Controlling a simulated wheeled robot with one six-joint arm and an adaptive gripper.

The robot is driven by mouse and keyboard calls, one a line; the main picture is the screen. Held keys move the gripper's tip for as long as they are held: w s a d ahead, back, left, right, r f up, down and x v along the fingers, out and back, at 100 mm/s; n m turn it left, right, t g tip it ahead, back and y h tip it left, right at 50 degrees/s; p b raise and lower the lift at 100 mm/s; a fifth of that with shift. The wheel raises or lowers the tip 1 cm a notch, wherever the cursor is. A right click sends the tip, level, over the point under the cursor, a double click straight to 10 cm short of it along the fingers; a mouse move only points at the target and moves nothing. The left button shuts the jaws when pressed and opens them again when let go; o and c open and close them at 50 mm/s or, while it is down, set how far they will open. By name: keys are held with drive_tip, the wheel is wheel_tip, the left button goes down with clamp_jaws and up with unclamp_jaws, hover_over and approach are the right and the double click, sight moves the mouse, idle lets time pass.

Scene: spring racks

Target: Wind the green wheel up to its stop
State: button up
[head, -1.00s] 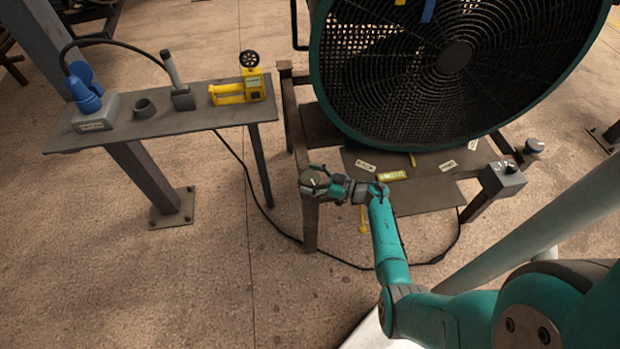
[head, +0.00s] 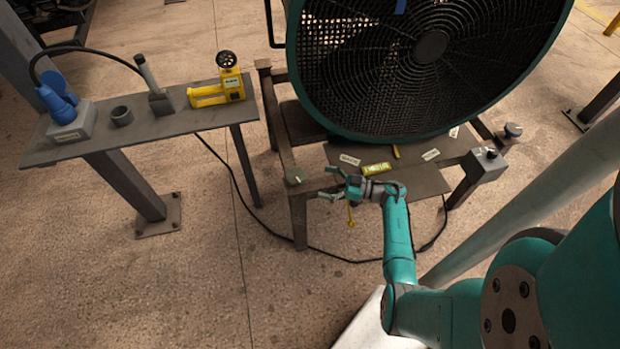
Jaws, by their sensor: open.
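A small round grey-green wheel (head: 295,176) with a pale mark sits on top of the stand's front left corner post. It is the only wheel here that looks green, and no stop can be made out on it. My gripper (head: 323,183) is open and empty just to the right of the wheel. Its fingers point left toward the wheel, with a small gap between them and it.
A big teal-rimmed fan (head: 430,47) stands behind my arm. A grey side table (head: 175,127) at left holds a blue plug, a grey ring, and a yellow device (head: 219,88) with a black wheel. A grey knob box (head: 487,162) is at right. A cable crosses the floor.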

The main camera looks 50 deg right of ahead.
drive_tip(key=shift+v, duration=1)
drive_tip(key=s+a+r+m+t+h, duration=0.1)
drive_tip(key=s+a+r+t+h, duration=0.15)
drive_tip(key=a, duration=0.85)
drive_tip(key=s+a+r+m+t+h, duration=0.1)
drive_tip(key=s+a+r+t+h, duration=0.2)
drive_tip(key=a, duration=0.7)
drive_tip(key=s+a+r+m+g+h, duration=0.1)
drive_tip(key=s+a+r+g, duration=0.2)
drive_tip(key=s+r, duration=0.4)
drive_tip(key=s+a+r+m+g+h, duration=0.2)
drive_tip(key=s+a+r, duration=0.3)
drive_tip(key=s, duration=1.1)
wheel_tip(320, 180, up, 3)
drive_tip(key=shift+s+a+r+m+g, duration=0.2)
drive_tip(key=shift+s+m+g, duration=0.15)
drive_tip(key=shift+g, duration=0.4)
